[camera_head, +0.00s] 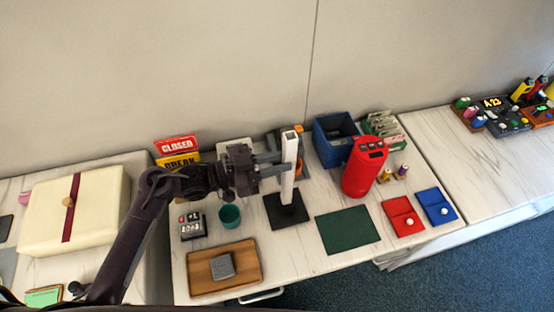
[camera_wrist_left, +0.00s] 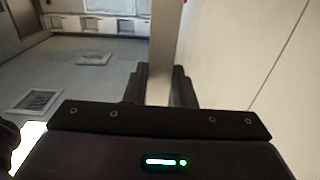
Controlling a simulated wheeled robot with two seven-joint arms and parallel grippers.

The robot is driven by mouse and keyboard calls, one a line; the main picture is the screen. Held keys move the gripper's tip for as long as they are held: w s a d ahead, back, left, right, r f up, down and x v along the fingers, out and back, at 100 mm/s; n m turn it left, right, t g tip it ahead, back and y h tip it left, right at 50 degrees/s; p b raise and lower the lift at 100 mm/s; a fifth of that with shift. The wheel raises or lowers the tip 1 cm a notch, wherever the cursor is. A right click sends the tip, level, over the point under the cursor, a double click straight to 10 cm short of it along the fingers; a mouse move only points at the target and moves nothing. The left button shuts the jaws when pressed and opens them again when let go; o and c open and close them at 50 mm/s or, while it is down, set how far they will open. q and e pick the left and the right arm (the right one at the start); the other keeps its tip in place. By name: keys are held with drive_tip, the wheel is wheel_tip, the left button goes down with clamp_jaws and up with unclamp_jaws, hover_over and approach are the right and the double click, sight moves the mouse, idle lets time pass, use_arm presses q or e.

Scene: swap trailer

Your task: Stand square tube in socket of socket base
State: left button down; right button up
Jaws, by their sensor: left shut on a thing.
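The white square tube (camera_head: 289,170) stands about upright over the dark socket base (camera_head: 286,214) on the white table. My left gripper (camera_head: 286,162) comes in from the left and is shut on the upper half of the tube. In the left wrist view the tube (camera_wrist_left: 163,50) shows between my two dark fingers. The tube's lower end meets the middle of the base in the head view; I cannot tell whether it is inside the socket or just above it. My right gripper is not in view.
A teal cup (camera_head: 230,216) and a wooden tray (camera_head: 225,268) stand left of the base. A green mat (camera_head: 347,230) lies right of it. A red canister (camera_head: 363,168) and a blue bin (camera_head: 335,140) stand behind the mat. Signs (camera_head: 177,150) stand at the back left.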

use_arm(q)
drive_tip(key=shift+f, duration=0.25)
idle(0.4)
drive_tip(key=shift+f, duration=0.15)
drive_tip(key=shift+f+b, duration=0.6)
drive_tip(key=shift+b, duration=0.1)
drive_tip(key=shift+f, duration=0.35)
drive_tip(key=shift+f+b, duration=0.6)
drive_tip(key=shift+b, duration=0.1)
drive_tip(key=shift+f, duration=0.25)
idle(0.5)
drive_tip(key=c, duration=1.1)
unclamp_jaws()
